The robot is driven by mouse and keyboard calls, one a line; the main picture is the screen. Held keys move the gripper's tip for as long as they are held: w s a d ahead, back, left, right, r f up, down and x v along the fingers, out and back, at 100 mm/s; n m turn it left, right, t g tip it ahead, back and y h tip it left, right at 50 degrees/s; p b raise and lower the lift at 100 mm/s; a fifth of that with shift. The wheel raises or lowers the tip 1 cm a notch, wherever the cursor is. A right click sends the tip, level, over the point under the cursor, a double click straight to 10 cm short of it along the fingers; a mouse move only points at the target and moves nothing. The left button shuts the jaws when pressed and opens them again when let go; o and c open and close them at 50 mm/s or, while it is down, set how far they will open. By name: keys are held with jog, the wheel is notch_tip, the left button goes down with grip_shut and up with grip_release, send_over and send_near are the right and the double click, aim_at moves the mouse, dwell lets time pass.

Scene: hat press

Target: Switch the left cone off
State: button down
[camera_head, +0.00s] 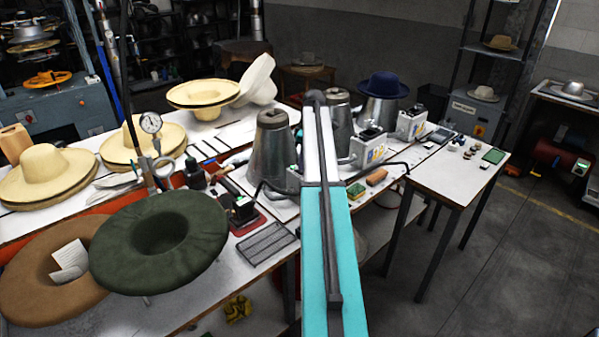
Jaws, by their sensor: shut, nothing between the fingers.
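The left cone (272,152) is a bare grey metal cone with a flat top, standing upright on the white workbench just left of my arm. A second metal cone (339,122) stands behind my arm to the right. A third cone (381,108) wears a dark blue hat (384,85). A white control box (368,149) stands right of my arm, and another (412,123) is farther right. I cannot tell which box serves the left cone, or whether it is on. My teal and white arm rises through the middle of the picture; my gripper cannot be made out.
A green felt hat (190,262) and a brown one (45,270) are at the front left. Straw hats (48,175) and a pressure gauge (151,123) are behind them. A black rack (266,243) lies near the front edge. A side table (450,170) is at right, with open floor beyond.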

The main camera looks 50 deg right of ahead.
jog(key=shift+f, duration=0.65)
dwell(0.9)
jog(key=shift+r, duration=0.1)
notch_tip(320, 180, up, 7)
jog(key=p, duration=0.3)
dwell(1.0)
jog(key=shift+s, duration=0.1)
dwell(0.5)
